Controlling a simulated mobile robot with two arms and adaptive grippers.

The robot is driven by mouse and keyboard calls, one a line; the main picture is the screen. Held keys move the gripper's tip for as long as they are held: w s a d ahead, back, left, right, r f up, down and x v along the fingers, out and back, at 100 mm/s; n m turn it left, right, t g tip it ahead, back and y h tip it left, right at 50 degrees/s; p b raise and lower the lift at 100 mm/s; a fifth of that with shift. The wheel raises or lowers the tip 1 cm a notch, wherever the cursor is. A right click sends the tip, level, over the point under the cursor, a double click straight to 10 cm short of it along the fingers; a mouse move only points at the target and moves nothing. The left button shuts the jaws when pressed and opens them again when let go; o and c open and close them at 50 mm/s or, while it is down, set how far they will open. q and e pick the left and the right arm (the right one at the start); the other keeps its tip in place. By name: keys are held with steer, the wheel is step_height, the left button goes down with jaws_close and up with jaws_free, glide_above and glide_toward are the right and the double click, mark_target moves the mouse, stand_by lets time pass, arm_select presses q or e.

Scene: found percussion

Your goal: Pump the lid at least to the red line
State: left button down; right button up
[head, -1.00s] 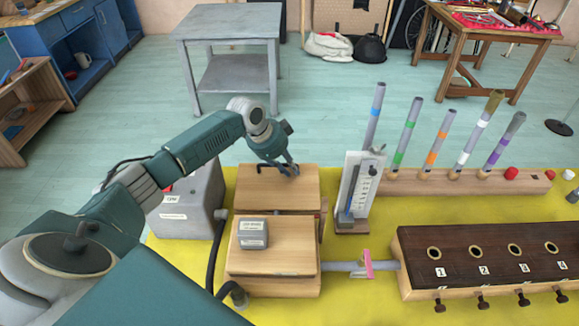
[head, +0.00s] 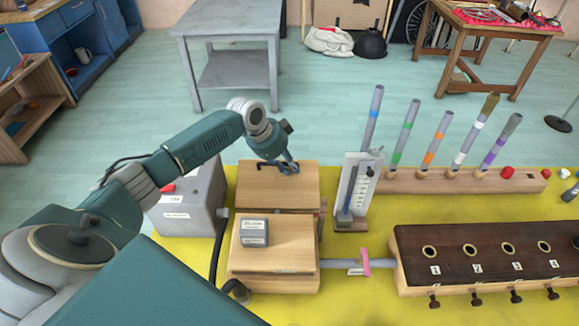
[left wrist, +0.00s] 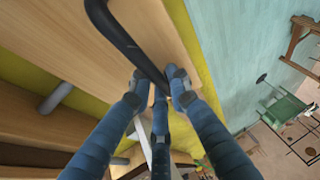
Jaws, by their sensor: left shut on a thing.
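The lid (head: 262,190) is a flat light-wood board at the back of the wooden bellows box (head: 272,268), with a black handle (head: 262,164) near its far edge. My left gripper (head: 289,168) is shut on the handle. In the left wrist view, the blue fingers (left wrist: 160,85) close at the end of the black bar (left wrist: 128,45), over the wood. A white upright gauge (head: 365,182) with a dark scale stands right of the lid. Its markings are too small to read, and I cannot make out a red line. My right gripper is not in view.
A small grey weight (head: 254,233) sits on the front board. A grey blower box (head: 188,205) stands left, with a black hose (head: 217,250). Several coloured-band pipes stand in a wooden rail (head: 410,184) behind the dark-topped chest (head: 480,240). Yellow cloth (head: 400,208) is bare between them.

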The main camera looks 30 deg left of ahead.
arm_select(q)
steer(key=shift+w+a+f, duration=0.1)
steer(key=shift+a+f, duration=0.1)
steer(key=shift+w+a+f+b, duration=0.2)
steer(key=shift+w+f+b, duration=0.1)
steer(key=shift+f+b, duration=0.45)
steer(key=shift+r, duration=0.15)
steer(key=shift+s, duration=0.1)
